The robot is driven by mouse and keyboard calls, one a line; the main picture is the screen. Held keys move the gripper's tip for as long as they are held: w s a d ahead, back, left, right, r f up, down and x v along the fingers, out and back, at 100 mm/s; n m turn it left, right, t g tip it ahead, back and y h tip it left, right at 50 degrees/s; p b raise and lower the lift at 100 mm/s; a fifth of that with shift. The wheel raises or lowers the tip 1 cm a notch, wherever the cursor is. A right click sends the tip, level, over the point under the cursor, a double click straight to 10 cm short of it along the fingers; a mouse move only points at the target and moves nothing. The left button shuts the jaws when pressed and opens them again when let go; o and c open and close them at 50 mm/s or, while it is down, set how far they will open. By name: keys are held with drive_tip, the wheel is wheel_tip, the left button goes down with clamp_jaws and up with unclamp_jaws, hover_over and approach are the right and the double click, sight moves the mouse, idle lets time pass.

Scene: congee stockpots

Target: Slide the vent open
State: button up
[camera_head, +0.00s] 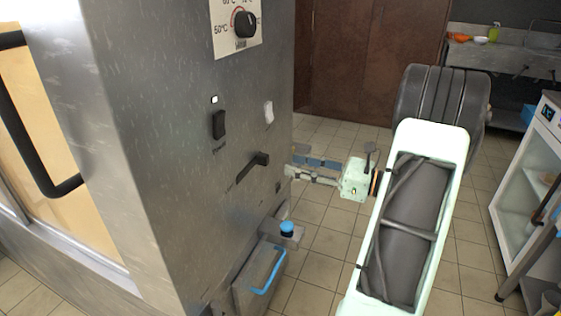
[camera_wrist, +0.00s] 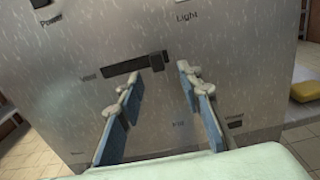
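The vent slider is a dark slot (camera_wrist: 125,69) with a black knob (camera_wrist: 157,61) at its right end, beside the "Vent" label on the steel panel. In the head view the vent slider (camera_head: 252,166) sticks out from the panel's lower middle. My gripper (camera_head: 291,161) is right of the knob in the head view, with a small gap to the panel. In the wrist view my gripper (camera_wrist: 158,71) is open and empty, fingers spread either side of the knob and pointing at it. I cannot see any contact.
Above the slot are the power switch (camera_head: 218,124), the light switch (camera_head: 268,111) and a temperature dial (camera_head: 245,23). Below stand a blue-topped tap (camera_head: 287,229) and a blue handle (camera_head: 268,272). Tiled floor (camera_head: 318,238) is free right of the steel cabinet; a white unit (camera_head: 530,165) stands far right.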

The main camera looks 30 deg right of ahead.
drive_tip(key=v, duration=0.4)
drive_tip(key=shift+s+d, duration=0.1)
idle(0.4)
